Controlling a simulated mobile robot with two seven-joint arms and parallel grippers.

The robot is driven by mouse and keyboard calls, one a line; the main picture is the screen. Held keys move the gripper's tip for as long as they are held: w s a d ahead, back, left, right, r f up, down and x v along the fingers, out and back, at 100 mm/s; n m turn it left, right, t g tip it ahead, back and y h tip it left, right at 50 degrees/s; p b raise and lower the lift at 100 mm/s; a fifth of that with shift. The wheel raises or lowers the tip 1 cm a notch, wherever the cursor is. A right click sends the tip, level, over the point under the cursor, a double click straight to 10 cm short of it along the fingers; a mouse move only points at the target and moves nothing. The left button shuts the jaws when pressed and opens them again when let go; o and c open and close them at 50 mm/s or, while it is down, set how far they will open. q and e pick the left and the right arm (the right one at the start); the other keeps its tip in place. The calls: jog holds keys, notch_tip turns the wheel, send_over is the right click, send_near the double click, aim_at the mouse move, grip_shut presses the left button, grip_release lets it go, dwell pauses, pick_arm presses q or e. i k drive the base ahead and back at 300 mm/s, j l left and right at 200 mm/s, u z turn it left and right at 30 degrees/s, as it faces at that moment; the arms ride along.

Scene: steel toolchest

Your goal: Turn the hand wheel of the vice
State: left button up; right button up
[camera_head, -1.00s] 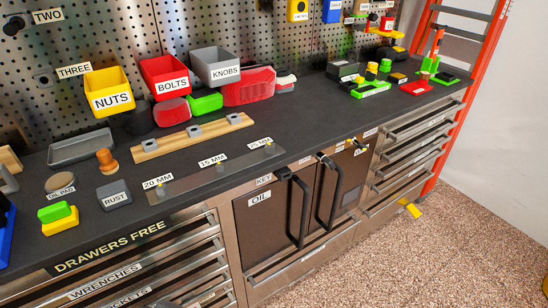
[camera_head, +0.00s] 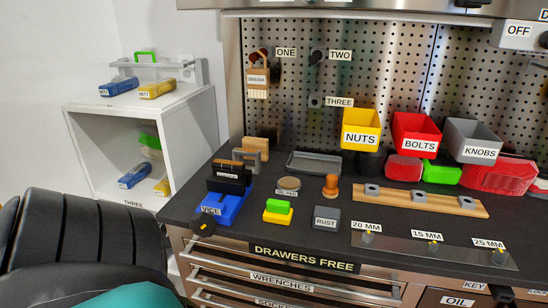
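The vice (camera_head: 232,207) stands at the left end of the dark worktop. It has a blue body with a VICE label and dark upper jaws with wooden-coloured strips. Its hand wheel (camera_head: 203,225) is a small dark round part at the front left, over the worktop's front edge, with a bit of yellow at its lower side. How far it is turned cannot be told. Neither gripper shows, and nothing touches the wheel.
A white shelf unit (camera_head: 75,108) with blue and yellow items stands left of the bench. Green and yellow blocks (camera_head: 278,211), a RUST box (camera_head: 326,219) and a grey tray (camera_head: 314,163) lie right of the vice. Large dark parts of mine fill the lower left.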

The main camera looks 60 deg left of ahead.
aim_at(204, 225)
jog(key=u, duration=2.05)
